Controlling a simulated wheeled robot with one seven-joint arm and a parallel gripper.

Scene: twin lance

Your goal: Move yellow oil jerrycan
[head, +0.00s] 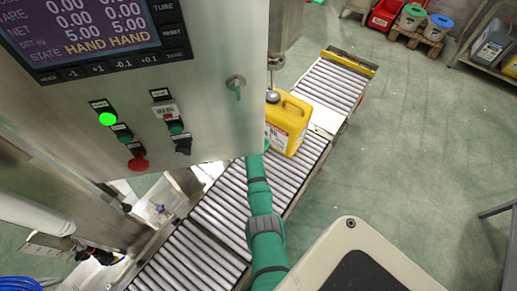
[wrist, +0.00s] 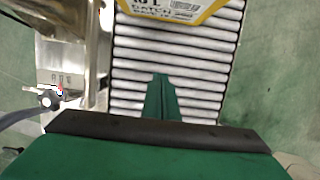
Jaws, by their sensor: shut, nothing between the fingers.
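A yellow jerrycan (head: 288,120) stands on the roller conveyor, beside the filling machine's cabinet in the head view. It has a white label and a grey round cap on top. The wrist view shows only its lower labelled edge (wrist: 170,10) at the top of the picture. My gripper (wrist: 161,78) is shut and empty in the wrist view, above the rollers and apart from the jerrycan. In the head view my green-sleeved arm reaches toward the jerrycan, and the gripper is hidden behind the cabinet edge.
The roller conveyor (head: 215,222) runs from lower left to a yellow end stop (head: 348,63). The steel cabinet (head: 215,60) with screen and buttons stands close to its left. A shelf with containers (head: 490,50) and a red bin (head: 384,14) are farther off. Green floor at right is mostly clear.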

